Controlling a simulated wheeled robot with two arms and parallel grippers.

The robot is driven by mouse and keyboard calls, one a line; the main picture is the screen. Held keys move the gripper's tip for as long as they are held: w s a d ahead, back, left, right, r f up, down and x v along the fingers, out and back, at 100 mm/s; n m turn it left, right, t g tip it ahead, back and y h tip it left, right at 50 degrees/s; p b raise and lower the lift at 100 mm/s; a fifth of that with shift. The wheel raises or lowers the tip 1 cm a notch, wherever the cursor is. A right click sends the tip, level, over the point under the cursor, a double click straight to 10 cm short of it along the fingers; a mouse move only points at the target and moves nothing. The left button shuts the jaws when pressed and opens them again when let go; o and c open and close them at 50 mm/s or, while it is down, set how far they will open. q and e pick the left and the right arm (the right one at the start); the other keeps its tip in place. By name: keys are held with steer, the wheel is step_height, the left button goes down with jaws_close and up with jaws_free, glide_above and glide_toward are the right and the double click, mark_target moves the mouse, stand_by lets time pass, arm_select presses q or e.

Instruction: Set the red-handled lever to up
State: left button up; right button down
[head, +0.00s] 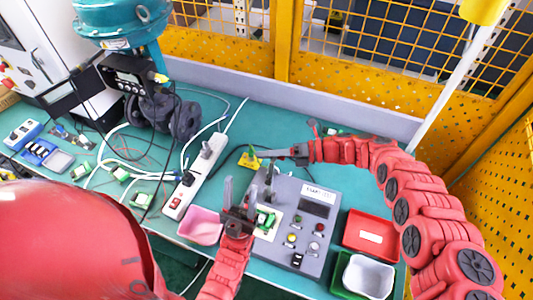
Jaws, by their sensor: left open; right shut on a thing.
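A grey control box (318,232) lies on the green bench, with a dark display, coloured buttons and small dark levers (269,180) near its left edge. I cannot pick out a red handle on any lever. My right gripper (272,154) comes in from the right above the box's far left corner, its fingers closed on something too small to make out. A yellow piece (250,158) shows just beyond its fingertips. My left gripper (230,190) is open and empty, fingers pointing away from me, over the box's left side. It covers part of that side.
A pink tray (200,238) is left of the box, a red tray (350,236) and a white tub (364,290) right of it. A power strip (210,160) and cables cross the bench at left. A yellow mesh fence (345,82) stands behind.

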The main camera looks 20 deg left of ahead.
steer(key=shift+s+d+f, duration=0.1)
steer(key=shift+s+f, duration=0.15)
steer(key=shift+f, duration=0.25)
steer(key=c, duration=0.9)
jaws_free()
steer(key=shift+o, duration=0.3)
steer(key=shift+w, duration=0.1)
steer(key=shift+r, duration=0.2)
